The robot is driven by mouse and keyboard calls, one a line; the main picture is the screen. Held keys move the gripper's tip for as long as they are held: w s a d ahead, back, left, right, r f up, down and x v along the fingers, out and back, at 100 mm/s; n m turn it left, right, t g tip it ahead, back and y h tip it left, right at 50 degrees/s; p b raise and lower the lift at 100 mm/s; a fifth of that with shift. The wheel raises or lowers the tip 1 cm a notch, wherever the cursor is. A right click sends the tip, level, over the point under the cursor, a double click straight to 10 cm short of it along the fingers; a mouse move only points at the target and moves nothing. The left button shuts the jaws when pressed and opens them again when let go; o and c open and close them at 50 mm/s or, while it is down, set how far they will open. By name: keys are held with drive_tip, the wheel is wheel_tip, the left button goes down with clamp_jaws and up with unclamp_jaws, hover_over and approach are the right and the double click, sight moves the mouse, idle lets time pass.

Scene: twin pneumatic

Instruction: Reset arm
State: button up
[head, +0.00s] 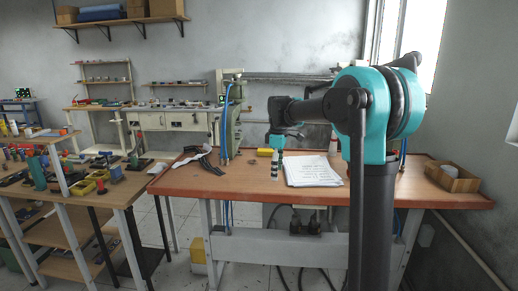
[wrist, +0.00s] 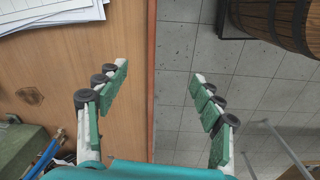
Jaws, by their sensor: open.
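My teal and black arm rises at the right of the head view and reaches left over the wooden workbench (head: 240,184). My gripper (head: 277,172) hangs from its end above the bench, left of a stack of papers (head: 312,171). In the wrist view my gripper (wrist: 160,70) is open, with green-padded fingers spread wide and nothing between them. The left finger is over the bench top (wrist: 60,75), the right one over the tiled floor, and the bench edge runs between them.
A green machine (head: 231,115) stands at the bench's back left, near black-handled tools (head: 210,165). A side table (head: 100,190) full of parts stands left. The wrist view shows a wooden barrel (wrist: 285,22) beyond open floor.

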drive_tip(key=s+d+f+m+t, duration=0.1)
drive_tip(key=s+d+f+m, duration=0.3)
drive_tip(key=s, duration=0.6)
drive_tip(key=s+d+f+m+t, duration=0.1)
drive_tip(key=s+d+f+m, duration=0.3)
drive_tip(key=s+f, duration=0.5)
drive_tip(key=s+d+f+m+t, duration=0.1)
drive_tip(key=s+d+f+m, duration=0.3)
drive_tip(key=s+f+m, duration=0.3)
drive_tip(key=s, duration=0.5)
drive_tip(key=shift+f+t, duration=0.25)
drive_tip(key=shift+t, duration=0.15)
drive_tip(key=shift+d, duration=0.1)
